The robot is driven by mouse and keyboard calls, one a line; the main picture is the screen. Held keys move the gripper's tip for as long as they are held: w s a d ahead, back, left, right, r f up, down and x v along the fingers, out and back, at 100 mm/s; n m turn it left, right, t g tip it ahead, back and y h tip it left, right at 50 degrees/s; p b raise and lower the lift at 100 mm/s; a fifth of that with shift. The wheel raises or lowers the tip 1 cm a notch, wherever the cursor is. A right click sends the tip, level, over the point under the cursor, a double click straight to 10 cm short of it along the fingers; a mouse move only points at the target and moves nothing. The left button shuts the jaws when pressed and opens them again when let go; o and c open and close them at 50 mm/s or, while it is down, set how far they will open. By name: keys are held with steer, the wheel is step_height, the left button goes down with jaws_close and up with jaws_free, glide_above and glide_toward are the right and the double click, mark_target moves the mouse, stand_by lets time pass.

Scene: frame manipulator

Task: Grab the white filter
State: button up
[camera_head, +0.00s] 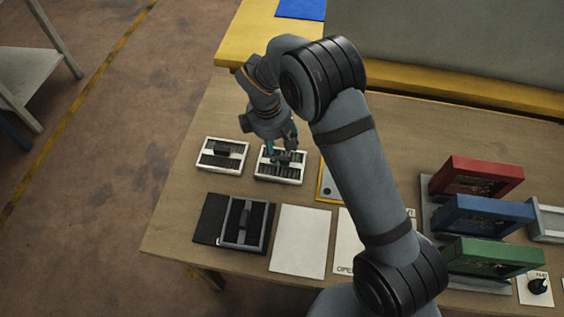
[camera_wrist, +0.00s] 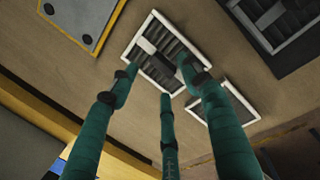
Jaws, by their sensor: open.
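Two filters with white frames and dark slatted middles lie side by side on the wooden table. The right one (camera_head: 279,173) is under my gripper (camera_head: 284,152); the left one (camera_head: 222,157) is clear of it. In the wrist view my gripper (camera_wrist: 162,83) has its three green fingers spread, with nothing between them. The nearer white filter (camera_wrist: 152,46) is beyond the fingertips, its right part partly covered by one finger. The other white filter (camera_wrist: 226,106) is partly hidden behind the right finger. Whether any fingertip touches the filter cannot be told.
A grey-framed filter (camera_head: 263,225) lies on a black pad (camera_head: 210,219) near the table's front. A white sheet (camera_head: 300,242) is beside it. Red (camera_head: 478,177), blue (camera_head: 487,214) and green (camera_head: 493,255) frames stand at right. A yellow-edged grey plate (camera_wrist: 84,14) is close by.

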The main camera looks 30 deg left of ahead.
mark_target(281, 157)
steer(key=f, duration=0.1)
steer(key=f+p, duration=0.1)
steer(key=f, duration=0.1)
steer(key=w+f+p, duration=0.1)
steer(key=f, duration=0.1)
steer(key=shift+w+a+f, duration=0.1)
steer(key=shift+a+f, duration=0.15)
steer(key=shift+c, duration=1.2)
jaws_close()
